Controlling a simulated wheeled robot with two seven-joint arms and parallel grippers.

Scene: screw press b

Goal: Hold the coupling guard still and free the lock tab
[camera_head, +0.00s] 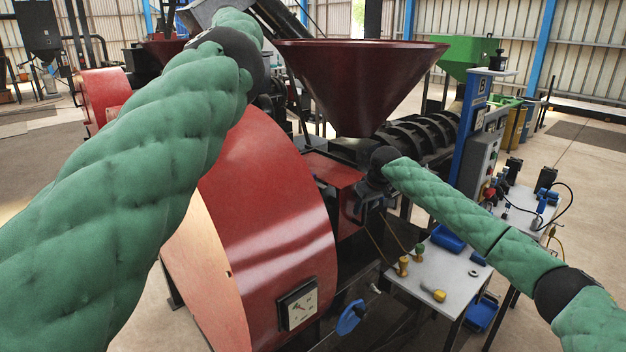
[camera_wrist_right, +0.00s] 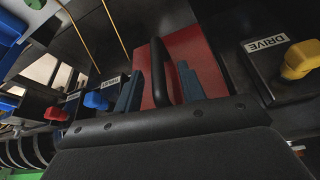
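The red guard (camera_head: 333,172), which I take for the coupling guard, sits beside the big red drum cover, below the funnel. In the right wrist view the red guard (camera_wrist_right: 207,66) carries a black bar handle (camera_wrist_right: 161,72). My right gripper (camera_wrist_right: 160,90) is open, with its blue fingers apart on either side of the handle and gaps showing. In the head view the right gripper (camera_head: 362,205) is dark and small at the guard's front. A yellow tab (camera_wrist_right: 299,60) sits beside a DRIVE label; whether it is the lock tab I cannot tell. My left gripper is not in view.
A blue lever (camera_wrist_right: 97,101) and a red lever (camera_wrist_right: 57,114) sit on labelled dark blocks. The red drum cover (camera_head: 265,215) and maroon funnel (camera_head: 358,75) crowd the left and top. A grey table (camera_head: 440,270) stands front right. My left arm covers much of the left.

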